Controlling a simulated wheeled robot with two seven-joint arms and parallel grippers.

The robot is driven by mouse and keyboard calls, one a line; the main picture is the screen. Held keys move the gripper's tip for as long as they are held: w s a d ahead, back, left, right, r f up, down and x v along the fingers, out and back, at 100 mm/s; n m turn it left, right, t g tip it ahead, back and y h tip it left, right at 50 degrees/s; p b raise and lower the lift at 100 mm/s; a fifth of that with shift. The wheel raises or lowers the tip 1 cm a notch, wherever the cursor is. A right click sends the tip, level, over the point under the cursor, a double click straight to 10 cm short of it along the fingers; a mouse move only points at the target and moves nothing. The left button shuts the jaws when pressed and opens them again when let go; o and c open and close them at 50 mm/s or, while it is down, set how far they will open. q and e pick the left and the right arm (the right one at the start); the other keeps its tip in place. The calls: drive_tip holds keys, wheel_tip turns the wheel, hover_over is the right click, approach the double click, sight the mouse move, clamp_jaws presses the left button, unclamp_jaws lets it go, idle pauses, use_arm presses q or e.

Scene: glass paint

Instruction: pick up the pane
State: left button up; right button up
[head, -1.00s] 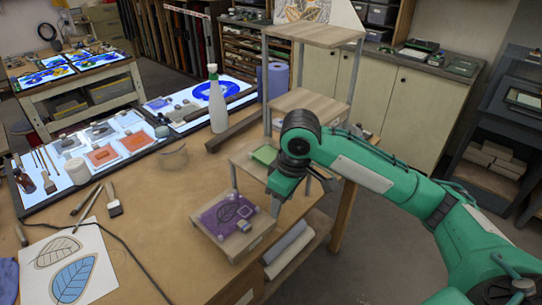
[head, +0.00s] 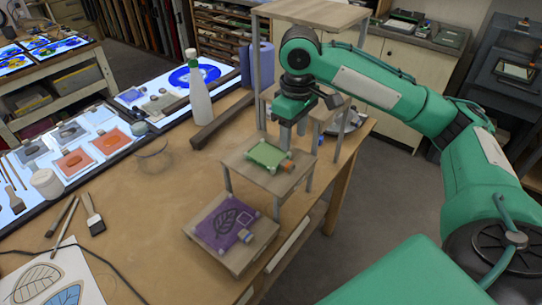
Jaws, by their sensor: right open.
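A green glass pane (head: 267,154) lies flat on a small raised wooden stand (head: 258,172), with a small orange-and-white piece at its right edge. A purple pane with a leaf drawing (head: 222,220) lies on a lower wooden board (head: 236,262) in front. My right gripper (head: 286,142) points down above the far right side of the green pane. It is open and holds nothing that I can see; its fingertips are small and partly unclear. I cannot tell the exact gap between fingers and pane. My left gripper is out of view.
Wooden shelf tiers on metal posts (head: 259,70) rise close behind and beside my right gripper. Brushes (head: 94,214) lie on the table. The brown tabletop (head: 150,215) is mostly clear mid-left.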

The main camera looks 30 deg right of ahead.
sight(291, 165)
drive_tip(key=f, duration=0.3)
drive_tip(key=shift+w, duration=0.3)
drive_tip(key=shift+s+f+p, duration=0.25)
drive_tip(key=shift+f+p, duration=0.3)
drive_tip(key=shift+f, duration=0.2)
wheel_tip(291, 165, down, 4)
drive_tip(key=shift+r+p, duration=0.15)
drive_tip(key=shift+p, duration=0.6)
drive_tip(key=shift+f, duration=0.45)
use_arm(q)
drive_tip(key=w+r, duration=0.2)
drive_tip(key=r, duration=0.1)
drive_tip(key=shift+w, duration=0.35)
use_arm(e)
clamp_jaws()
